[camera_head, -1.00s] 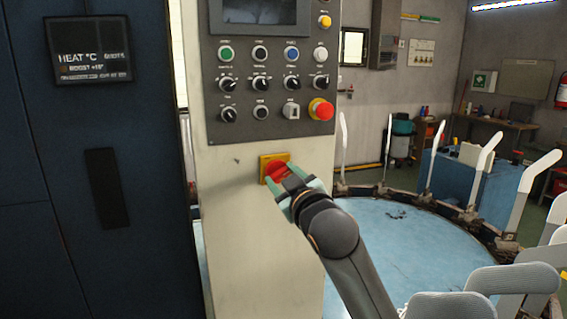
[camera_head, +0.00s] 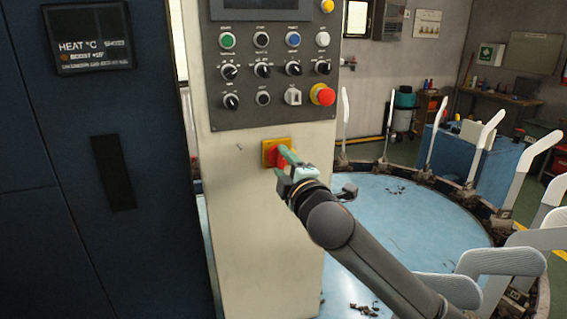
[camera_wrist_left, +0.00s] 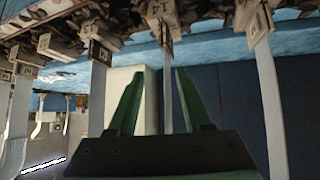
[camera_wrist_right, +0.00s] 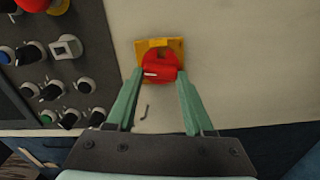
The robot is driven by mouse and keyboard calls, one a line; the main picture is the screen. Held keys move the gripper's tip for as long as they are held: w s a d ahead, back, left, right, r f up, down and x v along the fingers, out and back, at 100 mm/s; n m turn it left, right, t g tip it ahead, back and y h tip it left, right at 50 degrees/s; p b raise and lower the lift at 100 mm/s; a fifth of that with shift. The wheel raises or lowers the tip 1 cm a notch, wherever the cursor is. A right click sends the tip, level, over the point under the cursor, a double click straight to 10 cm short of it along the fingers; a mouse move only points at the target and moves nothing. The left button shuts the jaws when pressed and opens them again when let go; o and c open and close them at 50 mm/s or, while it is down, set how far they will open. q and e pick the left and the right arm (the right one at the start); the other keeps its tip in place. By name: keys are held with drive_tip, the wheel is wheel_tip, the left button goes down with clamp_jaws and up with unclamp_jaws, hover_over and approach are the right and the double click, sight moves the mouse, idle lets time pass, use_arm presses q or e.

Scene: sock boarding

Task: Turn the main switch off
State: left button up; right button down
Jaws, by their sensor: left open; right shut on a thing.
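The main switch is a red rotary handle (camera_head: 273,157) on a yellow plate (camera_head: 266,149), on the cream front of the control cabinet below the button panel. My right gripper (camera_head: 283,156) is at the switch, its green fingers on either side of the red handle and shut on it. In the right wrist view the handle (camera_wrist_right: 160,66) lies between the two fingertips, with the yellow plate behind it. The fingers partly hide the handle in the head view. My left gripper (camera_wrist_left: 158,75) shows only in its own wrist view, open and empty.
The button panel (camera_head: 275,85) with several knobs and a red emergency button (camera_head: 322,94) is just above the switch. A round blue table (camera_head: 400,220) ringed with white boards (camera_head: 483,140) is at the right. A dark blue cabinet (camera_head: 70,190) stands at the left.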

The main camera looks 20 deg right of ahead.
drive_tip(key=shift+n, duration=0.9)
drive_tip(key=shift+c, duration=1.4)
unclamp_jaws()
drive_tip(key=s+b, duration=0.2)
drive_tip(key=s, duration=1)
drive_tip(key=shift+s+d, duration=0.2)
drive_tip(key=shift+s, duration=0.05)
drive_tip(key=shift+f, duration=0.1)
